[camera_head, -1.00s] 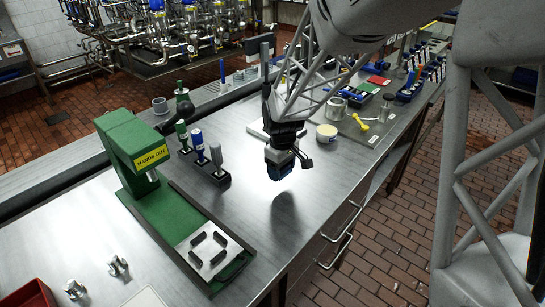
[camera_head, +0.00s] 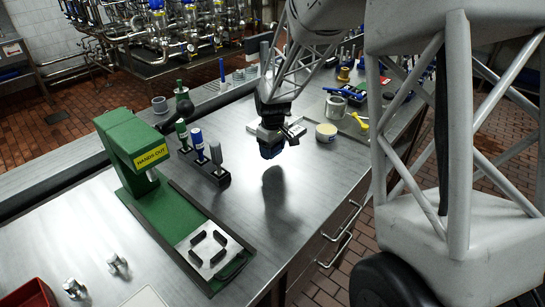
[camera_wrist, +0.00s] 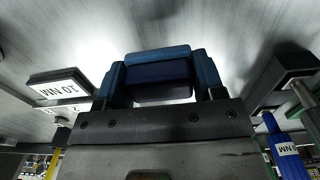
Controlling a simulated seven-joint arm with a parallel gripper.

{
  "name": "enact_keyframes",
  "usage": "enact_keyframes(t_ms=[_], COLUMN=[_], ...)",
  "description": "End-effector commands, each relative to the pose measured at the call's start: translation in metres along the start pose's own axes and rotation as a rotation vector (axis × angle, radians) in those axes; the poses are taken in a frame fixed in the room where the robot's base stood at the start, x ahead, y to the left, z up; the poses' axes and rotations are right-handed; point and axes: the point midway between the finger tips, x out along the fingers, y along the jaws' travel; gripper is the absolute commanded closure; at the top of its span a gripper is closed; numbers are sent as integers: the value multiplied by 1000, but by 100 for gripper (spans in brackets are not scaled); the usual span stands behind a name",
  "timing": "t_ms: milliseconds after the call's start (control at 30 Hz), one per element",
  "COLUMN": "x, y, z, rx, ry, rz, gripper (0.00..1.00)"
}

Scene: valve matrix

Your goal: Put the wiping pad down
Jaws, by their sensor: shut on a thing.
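The wiping pad (camera_wrist: 158,72) is a dark blue block with a lighter blue layer. It sits between the two blue fingertips of my gripper (camera_wrist: 160,80) in the wrist view. In the head view my gripper (camera_head: 270,145) holds the blue pad (camera_head: 271,151) above the bare steel bench (camera_head: 262,215). A shadow lies on the bench below, apart from the pad. My gripper is shut on the pad.
A green press (camera_head: 135,160) marked HANDS OUT stands at left. A rack (camera_head: 208,168) with several upright tools is left of my gripper. A round tub (camera_head: 326,132) and metal mug (camera_head: 335,107) stand to the right.

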Motion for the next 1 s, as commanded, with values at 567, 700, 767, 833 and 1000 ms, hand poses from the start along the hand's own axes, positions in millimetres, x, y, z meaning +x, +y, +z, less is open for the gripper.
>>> enact_keyframes(t_ms=[567,700,767,833,1000], x=[15,28,32,34,35], y=[0,0,0,0,0], z=[0,-1,-1,-1,-1], rx=[0,0,0,0,0], ry=[-2,-1,0,0,1], rz=[-1,-1,0,0,0], gripper=[63,63,63,63,63])
